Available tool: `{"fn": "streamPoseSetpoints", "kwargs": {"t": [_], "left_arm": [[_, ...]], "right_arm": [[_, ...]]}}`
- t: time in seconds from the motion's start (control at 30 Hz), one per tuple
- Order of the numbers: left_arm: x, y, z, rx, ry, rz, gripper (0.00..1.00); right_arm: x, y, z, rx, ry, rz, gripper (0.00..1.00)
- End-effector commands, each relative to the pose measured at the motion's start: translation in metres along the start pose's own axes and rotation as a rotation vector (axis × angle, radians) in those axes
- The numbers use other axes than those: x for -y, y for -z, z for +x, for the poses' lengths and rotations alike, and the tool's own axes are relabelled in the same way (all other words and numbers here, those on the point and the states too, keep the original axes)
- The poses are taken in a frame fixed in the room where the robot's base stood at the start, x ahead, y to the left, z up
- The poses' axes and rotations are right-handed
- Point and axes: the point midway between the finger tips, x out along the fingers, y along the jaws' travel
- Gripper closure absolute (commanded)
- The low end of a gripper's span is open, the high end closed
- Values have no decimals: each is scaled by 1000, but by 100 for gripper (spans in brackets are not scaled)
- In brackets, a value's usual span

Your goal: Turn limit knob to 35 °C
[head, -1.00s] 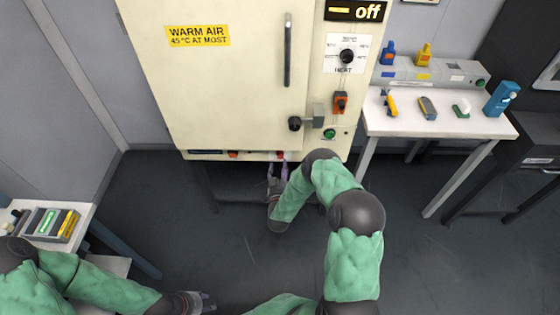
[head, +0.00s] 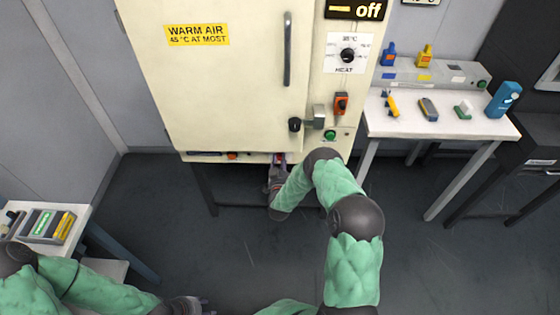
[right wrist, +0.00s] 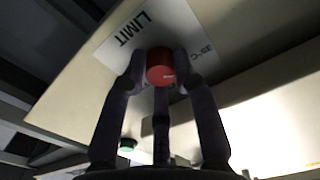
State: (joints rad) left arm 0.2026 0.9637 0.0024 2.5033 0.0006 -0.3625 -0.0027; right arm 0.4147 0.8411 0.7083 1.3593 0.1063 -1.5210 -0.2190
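The red limit knob (right wrist: 160,72) sits on a white label (right wrist: 124,42) reading LIMIT, with a 35 °C mark at its right end. A small pale mark shows on the knob's lower right. In the head view the knob (head: 280,157) is a small red patch at the cabinet's lower front edge. My right gripper (right wrist: 160,66) has its dark fingers closed in around the knob, one against each side and one below it. My left gripper (head: 205,304) is low in the head view, away from the cabinet; its fingers are too small to judge.
The cream cabinet (head: 235,85) carries a heat dial (head: 347,55), an orange switch (head: 341,103) and a green button (head: 330,134). A white table (head: 430,124) with bottles and tools stands at right. A small bench (head: 75,225) is at left. The floor between is clear.

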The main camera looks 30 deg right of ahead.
Motion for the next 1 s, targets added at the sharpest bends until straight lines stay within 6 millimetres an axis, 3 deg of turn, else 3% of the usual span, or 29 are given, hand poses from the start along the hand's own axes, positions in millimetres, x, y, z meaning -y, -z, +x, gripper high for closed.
{"fn": "streamPoseSetpoints", "kwargs": {"t": [0.5,0.53,0.6,1.0], "left_arm": [[1,0,2,0,0,0,60],[1,0,2,0,0,0,60],[1,0,2,0,0,0,60],[1,0,2,0,0,0,60]], "right_arm": [[0,-2,-1,5,1,-72,100],[0,-2,-1,5,1,-72,68],[0,-2,-1,5,1,-71,48],[0,-1,-3,3,1,-70,47]]}}
